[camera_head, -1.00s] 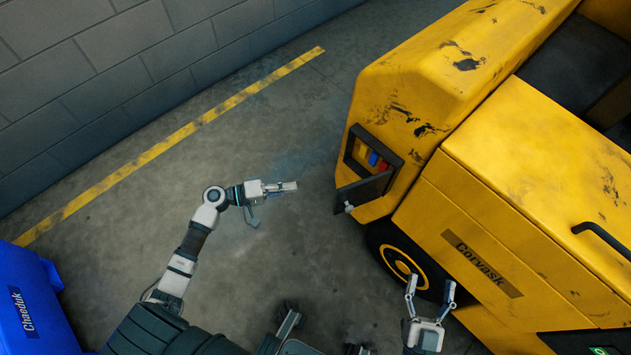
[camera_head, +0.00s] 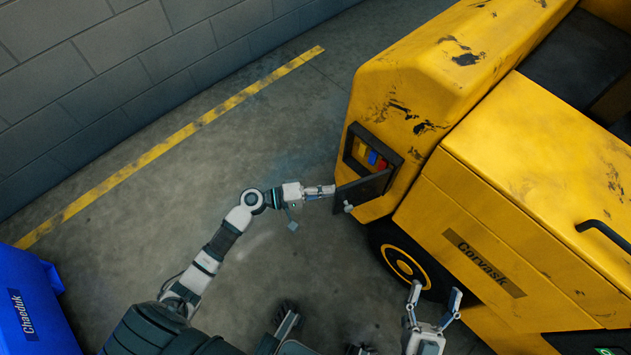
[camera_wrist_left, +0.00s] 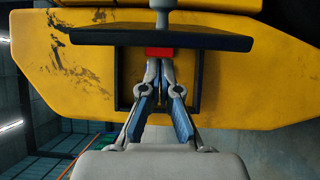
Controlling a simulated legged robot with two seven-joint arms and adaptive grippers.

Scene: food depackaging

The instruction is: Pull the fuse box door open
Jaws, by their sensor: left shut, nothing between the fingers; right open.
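The fuse box (camera_head: 371,154) is a dark frame in the front of the yellow vehicle, with yellow, blue and red fuses inside. Its dark door (camera_head: 365,189) stands partly open, with a light knob (camera_head: 348,207) on its outer face. My left gripper (camera_head: 333,190) is shut and empty, its tips at the door's free edge; whether they touch it I cannot tell. In the left wrist view the gripper (camera_wrist_left: 160,65) points into the box opening beside the door (camera_wrist_left: 160,37), with a red fuse (camera_wrist_left: 160,51) behind the tips. My right gripper (camera_head: 436,290) is open and empty.
The yellow vehicle (camera_head: 500,200) fills the right side, with a wheel (camera_head: 402,266) below the fuse box. A blue container (camera_head: 35,300) stands at the lower left. The floor (camera_head: 180,210) between is clear, up to a grey block wall (camera_head: 110,80).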

